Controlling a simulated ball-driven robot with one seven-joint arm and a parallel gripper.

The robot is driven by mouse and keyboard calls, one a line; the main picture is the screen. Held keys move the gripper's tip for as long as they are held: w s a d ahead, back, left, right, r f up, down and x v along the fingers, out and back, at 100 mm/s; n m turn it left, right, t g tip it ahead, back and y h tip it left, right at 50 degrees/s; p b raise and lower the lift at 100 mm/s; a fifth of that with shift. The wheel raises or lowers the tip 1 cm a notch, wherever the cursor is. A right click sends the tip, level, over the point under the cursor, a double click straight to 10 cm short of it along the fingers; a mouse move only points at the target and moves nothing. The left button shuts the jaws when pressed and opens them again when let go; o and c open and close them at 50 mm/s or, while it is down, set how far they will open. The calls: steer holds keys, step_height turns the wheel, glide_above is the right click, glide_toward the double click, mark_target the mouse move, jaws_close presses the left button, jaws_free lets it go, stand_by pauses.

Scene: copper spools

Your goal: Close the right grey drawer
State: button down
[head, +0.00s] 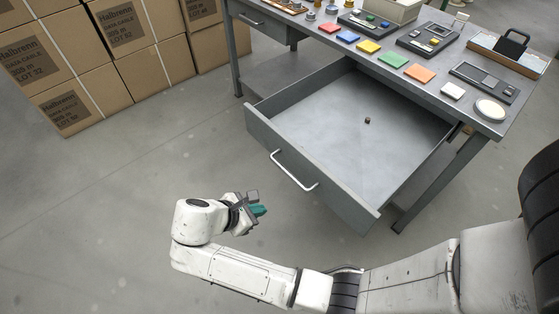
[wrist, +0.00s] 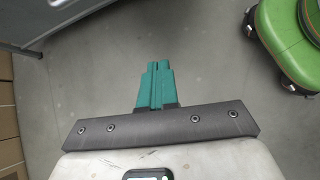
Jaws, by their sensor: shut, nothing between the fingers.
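The right grey drawer (head: 315,165) is pulled far out from under the workbench in the head view. Its front panel faces the lower left and carries a pale bar handle (head: 294,171). A small dark object (head: 367,120) lies on the drawer's floor. My gripper (head: 262,210) is in front of the drawer, to the lower left of the handle and apart from it. Its green fingers are shut with nothing between them. In the wrist view the shut fingers (wrist: 158,84) point over bare floor, and a grey surface fills the upper left corner.
The workbench top (head: 440,85) holds coloured tiles, trays and a white round dish (head: 490,109). A shut left drawer (head: 262,20) sits under it. Stacked cardboard boxes (head: 70,60) stand at the upper left. The floor left of the open drawer is clear.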

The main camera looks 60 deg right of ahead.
step_height(320, 180, up, 8)
steer(key=w+a+f+n+h+p, duration=0.1)
steer(key=w+n+p, duration=0.1)
steer(key=w+p, duration=0.15)
steer(key=s+d+f, duration=0.2)
steer(key=d, duration=0.3)
steer(key=s+d+f+p, duration=0.1)
steer(key=s+d+f, duration=0.1)
steer(key=d, duration=0.4)
steer(key=shift+f, duration=0.55)
steer(key=shift+d+p, duration=0.15)
steer(key=shift+p, duration=0.15)
